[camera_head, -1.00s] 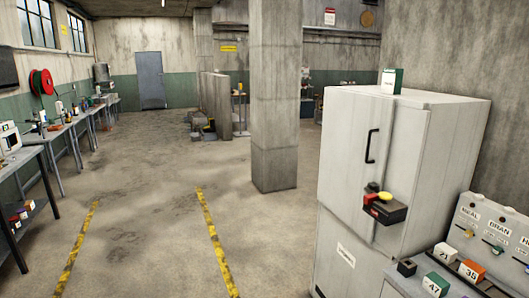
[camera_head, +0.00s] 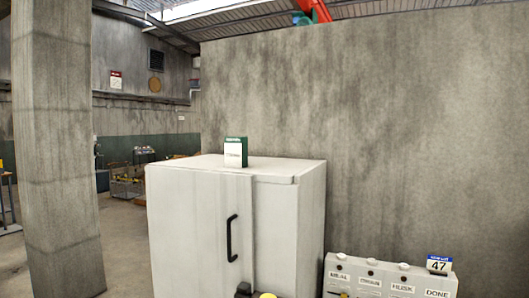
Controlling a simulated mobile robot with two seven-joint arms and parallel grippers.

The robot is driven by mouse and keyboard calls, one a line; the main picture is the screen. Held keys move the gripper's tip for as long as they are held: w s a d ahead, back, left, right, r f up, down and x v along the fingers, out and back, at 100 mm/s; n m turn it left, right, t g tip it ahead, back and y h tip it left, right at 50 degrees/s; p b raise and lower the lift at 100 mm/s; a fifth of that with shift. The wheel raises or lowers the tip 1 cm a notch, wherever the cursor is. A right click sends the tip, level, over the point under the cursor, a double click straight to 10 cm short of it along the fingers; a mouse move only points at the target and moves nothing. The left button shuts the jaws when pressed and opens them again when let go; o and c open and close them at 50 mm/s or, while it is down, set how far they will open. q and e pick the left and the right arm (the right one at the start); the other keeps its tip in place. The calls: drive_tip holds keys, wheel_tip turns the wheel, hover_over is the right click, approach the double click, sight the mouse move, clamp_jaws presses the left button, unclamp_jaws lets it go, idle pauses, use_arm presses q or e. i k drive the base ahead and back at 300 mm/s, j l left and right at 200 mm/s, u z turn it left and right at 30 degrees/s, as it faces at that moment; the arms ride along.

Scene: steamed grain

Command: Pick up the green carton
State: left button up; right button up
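A white carton with a green top band and green side (camera_head: 236,154) stands upright on top of the pale cabinet (camera_head: 190,220), near its front edge. Its printed lettering is too small to read. Neither of my grippers is in view.
The cabinet has a dark vertical handle (camera_head: 232,238), and a dark fitting with a yellow button (camera_head: 267,295) at the bottom edge. A panel labelled MEAL, HUSK and DONE (camera_head: 385,278) stands at right, with a "47" sign (camera_head: 439,264) on it. A concrete pillar (camera_head: 58,150) stands left.

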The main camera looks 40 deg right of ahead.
sight(236, 147)
drive_tip(key=i+j+z, duration=0.15)
drive_tip(key=z, duration=0.2)
drive_tip(key=i+j+z, duration=0.5)
drive_tip(key=z, duration=0.2)
